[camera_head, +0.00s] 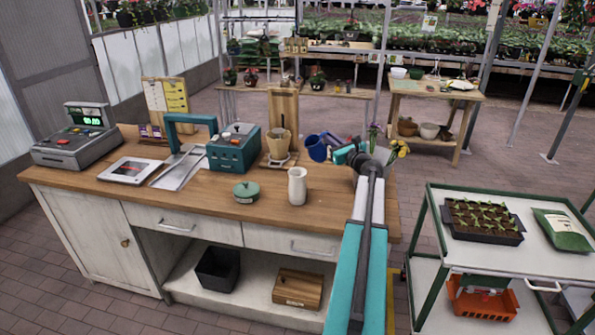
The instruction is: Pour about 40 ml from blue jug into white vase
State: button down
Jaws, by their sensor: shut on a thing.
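The blue jug (316,149) is near the back right of the wooden counter, and its body looks tilted. My gripper (338,150) is shut on the blue jug at its right side. My gripper partly hides the jug, and I cannot tell whether the jug clears the counter. The white vase (297,186) stands upright on the counter, nearer to me and slightly left of the jug. The jug and the vase are apart. I see no liquid stream, and the contents of both are hidden.
A green round tin (246,192) sits left of the vase. A teal box (233,147) and a wooden stand with a pot (278,142) are behind. Flowers (399,149) show right of my gripper.

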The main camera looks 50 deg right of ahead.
jog(key=r+m+p, duration=0.1)
jog(key=r+p, duration=0.1)
jog(key=d+r+m+p, duration=0.1)
jog(key=m+p, duration=0.1)
jog(key=p, duration=0.1)
jog(key=r+m+p, duration=0.2)
jog(key=p, duration=0.1)
jog(key=shift+d+r+g, duration=0.3)
jog(key=shift+d, duration=0.05)
dwell(0.4)
jog(key=shift+r+m, duration=0.15)
jog(key=shift+m, duration=0.15)
dwell(0.4)
